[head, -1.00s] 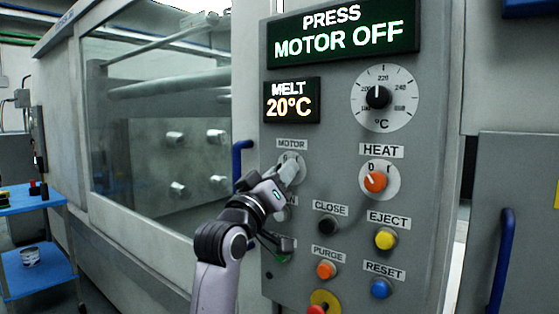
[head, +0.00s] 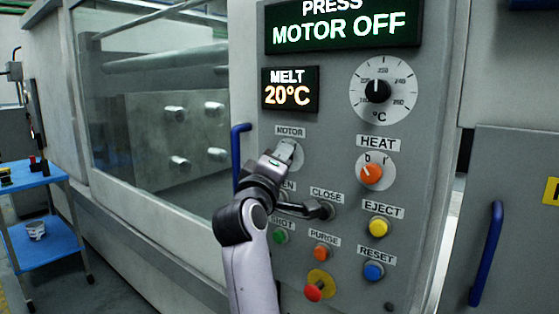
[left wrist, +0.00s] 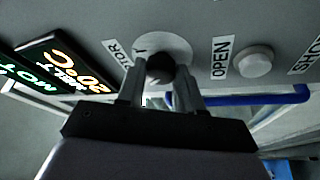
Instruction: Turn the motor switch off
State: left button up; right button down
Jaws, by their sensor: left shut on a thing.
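The motor switch is a dark knob (left wrist: 160,68) on a pale round plate (left wrist: 150,46) under the MOTOR label (head: 290,131). The plate also shows in the head view (head: 298,157), where my gripper covers the knob. My left gripper (head: 284,152) reaches the panel from below. In the left wrist view its two fingers (left wrist: 160,88) stand on either side of the knob, shut on it. The knob's exact pointer position is hidden. My right gripper is not in view.
The sign (head: 342,27) reads PRESS MOTOR OFF. The melt display (head: 290,89) reads 20°C. The orange HEAT knob (head: 372,174), yellow EJECT button (head: 378,227) and red button (head: 314,292) are close by. A blue handle (head: 238,155) stands left of the gripper.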

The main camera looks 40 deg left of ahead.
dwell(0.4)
pick_arm(q)
jog(key=o, duration=1)
jog(key=shift+o, duration=0.2)
